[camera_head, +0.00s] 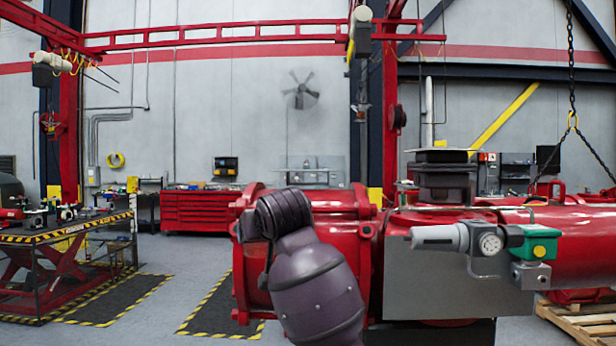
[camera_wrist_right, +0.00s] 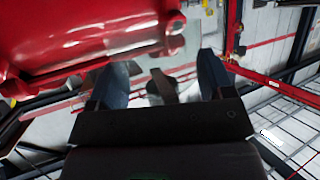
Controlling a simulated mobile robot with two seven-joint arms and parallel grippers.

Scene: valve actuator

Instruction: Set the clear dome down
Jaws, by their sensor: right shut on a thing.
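My right gripper (camera_wrist_right: 161,70) shows only in the right wrist view, with its two blue-grey fingers set apart. They are shut on a see-through thing between them, which looks like the clear dome (camera_wrist_right: 146,86). Its outline is faint, and a dark shape shows through or behind it. The red actuator body (camera_wrist_right: 80,35) is close by at the upper left of that view. In the head view, a dark arm link of mine stands before the red actuator (camera_head: 335,212); the gripper and dome cannot be made out there. My left gripper is not in view.
A dark housing (camera_head: 445,178) sits on top of the actuator. A gauge (camera_head: 490,243) and a green fitting (camera_head: 537,241) stick out in front. A striped lift table (camera_head: 65,234) stands at left, a red tool cabinet (camera_head: 200,209) behind. A chain (camera_head: 572,65) hangs at right.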

